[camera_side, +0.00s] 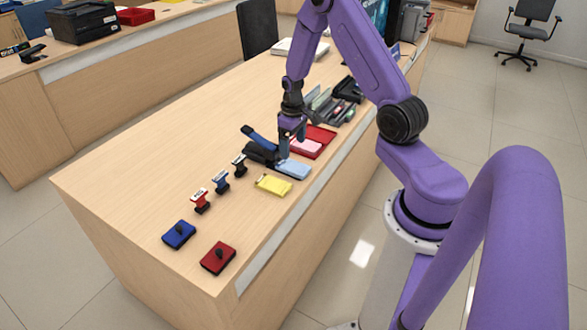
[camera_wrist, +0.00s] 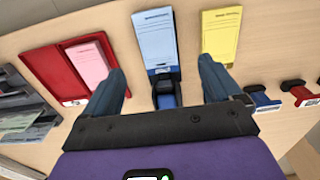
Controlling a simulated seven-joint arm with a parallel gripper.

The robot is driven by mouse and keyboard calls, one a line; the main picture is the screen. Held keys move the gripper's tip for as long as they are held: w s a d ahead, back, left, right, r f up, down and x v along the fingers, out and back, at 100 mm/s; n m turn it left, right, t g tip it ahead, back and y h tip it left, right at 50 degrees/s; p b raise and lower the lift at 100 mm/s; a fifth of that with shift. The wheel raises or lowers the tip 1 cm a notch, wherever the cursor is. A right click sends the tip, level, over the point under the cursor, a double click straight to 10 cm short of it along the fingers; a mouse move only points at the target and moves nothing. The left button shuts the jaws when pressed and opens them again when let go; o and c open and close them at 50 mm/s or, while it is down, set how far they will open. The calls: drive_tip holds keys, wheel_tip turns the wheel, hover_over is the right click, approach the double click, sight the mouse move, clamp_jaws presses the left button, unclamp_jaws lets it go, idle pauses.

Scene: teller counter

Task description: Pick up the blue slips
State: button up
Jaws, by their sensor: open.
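In the wrist view the blue slips (camera_wrist: 157,42) lie ahead of and between my fingers. A dark stapler-like item with a blue part (camera_wrist: 167,91) sits at their near end. My gripper (camera_side: 291,138) is open and empty, close to the counter by the pink slips and the dark item. In the wrist view both fingers of my gripper (camera_wrist: 165,88) are spread wide, with nothing between them at the tips that I can see being held.
Pink slips (camera_wrist: 88,63) lie on a red folder (camera_wrist: 50,75) to the left. Yellow slips (camera_wrist: 221,35) lie to the right. Red and blue stampers (camera_side: 201,200) and blue and red ink pads (camera_side: 179,235) stand toward the counter's near end. Grey trays (camera_side: 335,108) stand beyond.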

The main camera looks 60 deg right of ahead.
sight(293, 166)
drive_tip(key=shift+d+f, duration=0.2)
drive_tip(key=shift+f, duration=3.95)
drive_tip(key=shift+c, duration=0.3)
drive_tip(key=c, duration=1.2)
